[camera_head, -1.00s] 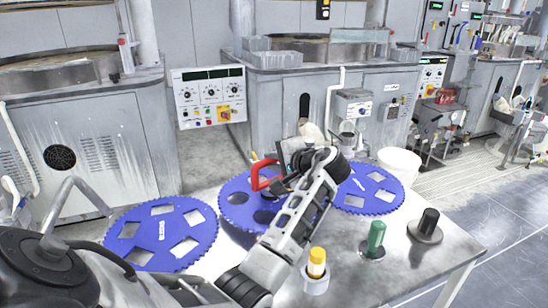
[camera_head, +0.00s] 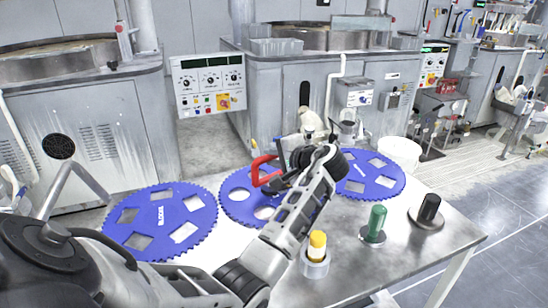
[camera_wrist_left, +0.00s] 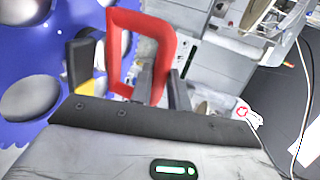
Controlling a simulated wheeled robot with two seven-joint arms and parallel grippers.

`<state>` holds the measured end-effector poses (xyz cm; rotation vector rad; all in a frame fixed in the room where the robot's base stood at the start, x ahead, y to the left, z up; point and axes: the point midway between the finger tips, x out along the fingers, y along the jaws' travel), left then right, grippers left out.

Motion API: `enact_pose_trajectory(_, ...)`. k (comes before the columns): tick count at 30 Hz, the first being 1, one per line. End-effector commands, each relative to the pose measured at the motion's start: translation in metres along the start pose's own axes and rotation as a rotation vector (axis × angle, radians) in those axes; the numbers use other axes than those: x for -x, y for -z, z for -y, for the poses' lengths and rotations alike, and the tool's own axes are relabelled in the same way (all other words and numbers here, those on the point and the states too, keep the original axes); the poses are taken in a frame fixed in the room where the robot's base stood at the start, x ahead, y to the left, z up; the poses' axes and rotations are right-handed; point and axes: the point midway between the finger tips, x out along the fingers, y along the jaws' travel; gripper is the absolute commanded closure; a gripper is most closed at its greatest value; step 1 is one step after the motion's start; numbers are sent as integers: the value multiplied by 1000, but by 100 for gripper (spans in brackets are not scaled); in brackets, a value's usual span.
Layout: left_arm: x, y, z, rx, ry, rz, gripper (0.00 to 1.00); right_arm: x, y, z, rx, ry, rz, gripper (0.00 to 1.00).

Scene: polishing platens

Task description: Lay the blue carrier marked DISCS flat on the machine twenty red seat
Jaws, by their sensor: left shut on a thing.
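A blue toothed carrier with round holes (camera_head: 236,190) lies in the middle of the metal table, partly hidden by my left arm. Its marking is hidden, so I cannot read DISCS on it. My left gripper (camera_head: 287,181) is above its right part, shut on a red loop-shaped handle (camera_head: 256,172). In the left wrist view the red handle (camera_wrist_left: 119,55) stands at my fingers (camera_wrist_left: 160,88), and the blue carrier (camera_wrist_left: 50,60) shows at the left. Whether handle and carrier are joined is unclear. I cannot pick out a red seat. My right gripper is not in view.
Blue carriers with square holes lie at left (camera_head: 145,222) and right (camera_head: 385,187). Yellow (camera_head: 317,246), green (camera_head: 376,222) and black (camera_head: 429,208) upright handles stand at the table's right front. Grey machines with round tops (camera_head: 312,38) stand behind; a white bucket (camera_head: 400,152) is beyond the table.

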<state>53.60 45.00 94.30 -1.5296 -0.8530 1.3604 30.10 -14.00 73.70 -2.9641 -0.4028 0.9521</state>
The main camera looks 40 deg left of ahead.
Motion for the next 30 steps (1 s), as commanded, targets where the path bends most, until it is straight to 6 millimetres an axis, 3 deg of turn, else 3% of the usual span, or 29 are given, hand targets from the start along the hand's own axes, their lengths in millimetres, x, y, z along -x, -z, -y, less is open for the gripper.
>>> enact_pose_trajectory(13,-1,1,0,6,9,-3,100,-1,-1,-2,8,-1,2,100)
enact_pose_trajectory(14,-1,1,0,6,9,-3,80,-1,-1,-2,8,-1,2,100)
enact_pose_trajectory(15,-1,1,-1,6,9,-3,69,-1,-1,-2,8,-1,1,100)
enact_pose_trajectory(17,-1,1,-1,5,7,-3,57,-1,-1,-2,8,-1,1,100)
enact_pose_trajectory(25,-3,-1,-9,-6,-6,3,57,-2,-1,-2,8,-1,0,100)
enact_pose_trajectory(30,13,1,-8,-3,-4,-2,57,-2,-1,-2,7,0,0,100)
